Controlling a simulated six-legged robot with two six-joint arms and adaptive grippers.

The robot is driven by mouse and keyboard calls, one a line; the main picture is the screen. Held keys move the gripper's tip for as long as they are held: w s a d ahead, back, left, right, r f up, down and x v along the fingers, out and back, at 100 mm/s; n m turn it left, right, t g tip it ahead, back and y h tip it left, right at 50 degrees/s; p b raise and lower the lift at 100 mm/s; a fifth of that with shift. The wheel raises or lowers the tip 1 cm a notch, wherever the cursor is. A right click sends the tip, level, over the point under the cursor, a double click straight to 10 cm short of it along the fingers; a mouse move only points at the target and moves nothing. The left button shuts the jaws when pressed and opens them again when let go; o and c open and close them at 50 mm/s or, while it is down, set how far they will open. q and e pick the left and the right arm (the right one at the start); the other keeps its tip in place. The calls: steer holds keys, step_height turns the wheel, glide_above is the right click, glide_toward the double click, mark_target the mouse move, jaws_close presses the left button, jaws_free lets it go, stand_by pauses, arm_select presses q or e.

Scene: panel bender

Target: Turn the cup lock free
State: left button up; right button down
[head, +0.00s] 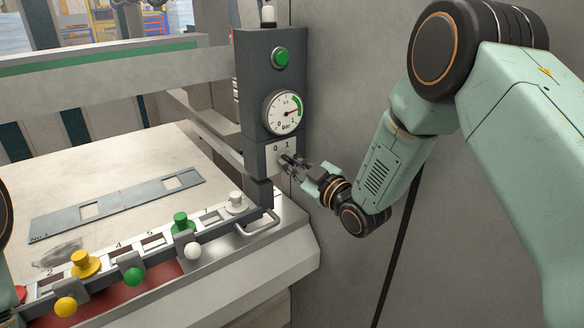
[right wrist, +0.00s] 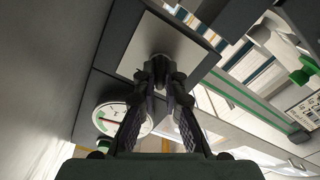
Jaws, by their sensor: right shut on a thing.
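A dark rotary knob sits on a light plate (head: 274,150) marked 0 and 1, low on the grey control post (head: 255,100). My right gripper (head: 291,164) is at this plate, and its fingers cover most of the knob in the head view. In the right wrist view the fingertips (right wrist: 160,82) are shut on the knob (right wrist: 160,64), in front of its plate (right wrist: 185,48). I cannot tell which mark the knob points to. My left gripper is not in view.
A green button (head: 281,57) is above the gauge. A flat grey sheet with cutouts (head: 118,207) lies on the machine table at left. A rail with yellow (head: 85,263), green (head: 181,222) and white knobs runs along the front. A metal handle (head: 260,224) sticks out below the post.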

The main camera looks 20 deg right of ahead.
steer(key=shift+r, duration=0.15)
steer(key=c, duration=1.4)
jaws_free()
steer(key=shift+s, duration=0.2)
steer(key=shift+c, duration=0.2)
steer(key=shift+w, duration=0.1)
steer(key=shift+s+d, duration=0.25)
steer(key=shift+s, duration=0.15)
steer(key=v, duration=0.6)
steer(key=shift+s, duration=0.3)
steer(key=shift+a, duration=0.1)
